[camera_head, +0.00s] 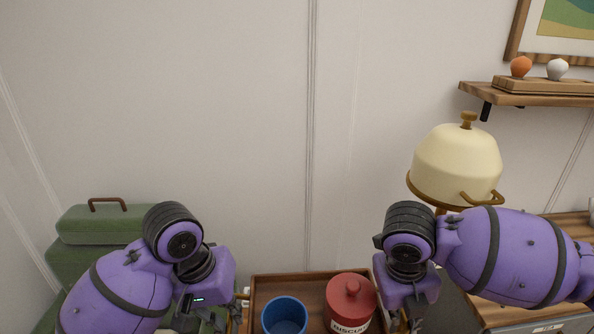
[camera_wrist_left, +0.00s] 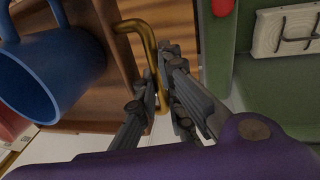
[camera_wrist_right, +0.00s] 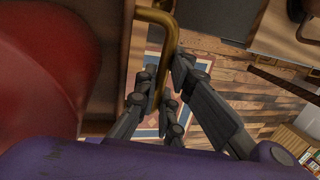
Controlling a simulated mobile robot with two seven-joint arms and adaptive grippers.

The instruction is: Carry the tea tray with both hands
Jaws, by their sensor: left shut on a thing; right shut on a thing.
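The wooden tea tray (camera_head: 309,277) is at the bottom middle of the head view, between my two arms. A blue mug (camera_head: 285,316) and a red biscuit jar (camera_head: 351,300) stand on it. My left gripper (camera_wrist_left: 160,92) is shut on the tray's brass handle (camera_wrist_left: 139,26) in the left wrist view. My right gripper (camera_wrist_right: 165,90) is shut on the other brass handle (camera_wrist_right: 155,16) in the right wrist view. The tray's front part is cut off by the lower picture edge.
A green lidded box (camera_head: 90,222) stands at the left. A wall shelf (camera_head: 530,98) with an orange and a white object is at upper right. The wall lies behind the tray.

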